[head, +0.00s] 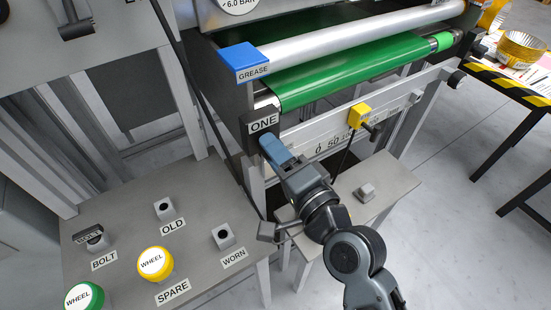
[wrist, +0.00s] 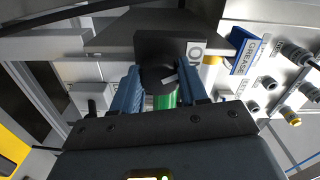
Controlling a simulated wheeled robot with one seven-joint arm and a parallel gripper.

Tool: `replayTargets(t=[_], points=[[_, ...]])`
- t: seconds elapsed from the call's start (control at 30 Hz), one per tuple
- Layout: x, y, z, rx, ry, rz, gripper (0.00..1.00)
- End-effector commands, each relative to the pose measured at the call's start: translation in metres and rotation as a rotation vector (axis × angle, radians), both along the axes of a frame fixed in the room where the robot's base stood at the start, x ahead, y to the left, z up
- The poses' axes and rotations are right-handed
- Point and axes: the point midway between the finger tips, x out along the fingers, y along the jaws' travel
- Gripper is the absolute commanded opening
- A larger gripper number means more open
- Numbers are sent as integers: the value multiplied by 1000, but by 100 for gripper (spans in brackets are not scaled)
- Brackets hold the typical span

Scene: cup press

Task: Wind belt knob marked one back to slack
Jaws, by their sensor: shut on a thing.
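The block labelled ONE (head: 263,122) sits at the near left end of the green belt (head: 350,70). My gripper (head: 272,148) reaches up to it from below, its blue fingers at the block's lower face. In the wrist view a dark round knob (wrist: 155,78) with a light mark sits in front of the block, between the two blue fingers (wrist: 158,92). My gripper is shut on this knob. In the head view the fingers hide the knob. The light mark looks tilted; I cannot tell the belt's tension from it.
A blue GREASE block (head: 240,60) is just above the label. A yellow sensor (head: 360,115) sits on the rail to the right. The grey table (head: 120,215) at lower left carries WHEEL parts and small blocks. A striped-edge table (head: 510,88) stands far right.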

Motion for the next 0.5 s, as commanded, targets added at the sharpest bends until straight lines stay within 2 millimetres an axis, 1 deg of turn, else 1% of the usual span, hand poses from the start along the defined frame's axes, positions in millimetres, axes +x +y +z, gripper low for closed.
replayTargets(t=[0.03, 0.5], points=[[0, 1, -4, -37, -26, 2, 13], [0, 0, -6, -407, -275, 2, 13]])
